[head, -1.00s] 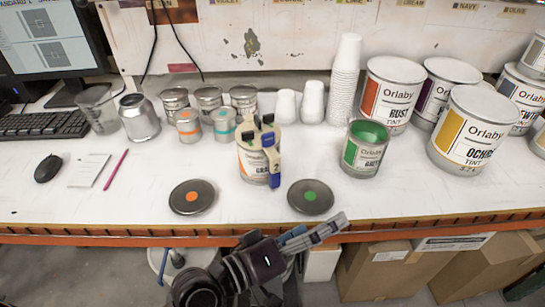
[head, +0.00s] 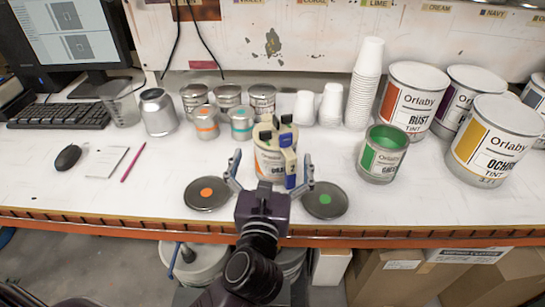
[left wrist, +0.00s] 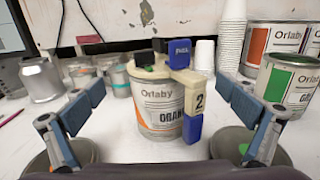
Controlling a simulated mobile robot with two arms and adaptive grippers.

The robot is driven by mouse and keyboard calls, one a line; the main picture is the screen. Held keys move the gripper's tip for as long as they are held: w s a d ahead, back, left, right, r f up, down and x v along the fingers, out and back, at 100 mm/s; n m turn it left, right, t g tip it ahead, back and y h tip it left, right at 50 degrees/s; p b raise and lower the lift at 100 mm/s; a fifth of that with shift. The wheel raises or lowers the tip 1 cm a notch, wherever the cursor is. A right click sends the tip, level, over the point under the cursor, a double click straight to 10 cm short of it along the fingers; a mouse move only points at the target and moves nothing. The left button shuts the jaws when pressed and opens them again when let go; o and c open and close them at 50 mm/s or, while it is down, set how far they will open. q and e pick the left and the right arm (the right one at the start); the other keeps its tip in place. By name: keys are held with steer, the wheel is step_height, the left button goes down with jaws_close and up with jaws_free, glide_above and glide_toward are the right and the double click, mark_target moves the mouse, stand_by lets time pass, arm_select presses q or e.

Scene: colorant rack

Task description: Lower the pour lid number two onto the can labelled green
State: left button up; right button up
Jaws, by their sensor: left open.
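The pour lid (head: 272,136), cream with black and blue parts and marked 2, sits on top of the can with an orange label (head: 268,165). In the left wrist view the lid (left wrist: 199,98) is centred, on that can (left wrist: 155,115). The green-labelled can (head: 378,163) stands to the right, its top open and showing green paint; part of it shows in the wrist view (left wrist: 280,88). My left gripper (head: 272,166) is open and empty, its fingers spread to both sides in front of the orange-labelled can, apart from it. My right gripper is out of view.
Flat round lids lie near the front edge, one with an orange dot (head: 207,193) and one with a green dot (head: 325,200). Small cans (head: 228,95), white cups (head: 364,85) and large tint cans (head: 411,98) stand behind.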

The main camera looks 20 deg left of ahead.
mark_target(276, 131)
arm_select(q)
steer(key=shift+w+f, duration=0.1)
steer(key=shift+w, duration=0.15)
steer(key=p+x, duration=0.1)
steer(key=x, duration=0.6)
steer(key=shift+w+f+p, duration=0.1)
steer(key=shift+w+p, duration=0.1)
steer(key=shift+p, duration=0.15)
steer(key=shift+c, duration=0.5)
steer(key=c, duration=1.2)
steer(key=o, duration=0.5)
steer(key=c, duration=0.5)
steer(key=shift+r+p, duration=0.55)
steer(key=shift+p, duration=0.1)
